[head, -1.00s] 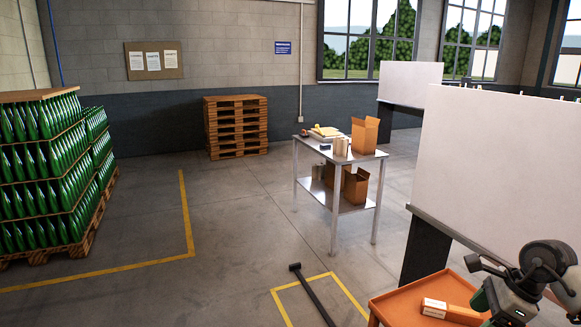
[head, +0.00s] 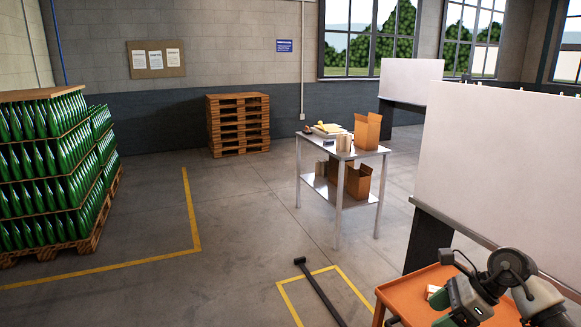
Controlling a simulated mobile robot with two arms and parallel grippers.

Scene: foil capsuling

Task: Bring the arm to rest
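No left gripper shows.
A metal table (head: 318,182) with cardboard boxes (head: 367,131) stands mid-room. Stacked green bottles (head: 50,165) stand at left and wooden pallets (head: 238,125) at the back. White panels (head: 500,170) stand at right. A black bar (head: 320,290) lies by yellow floor lines. Open floor lies between.

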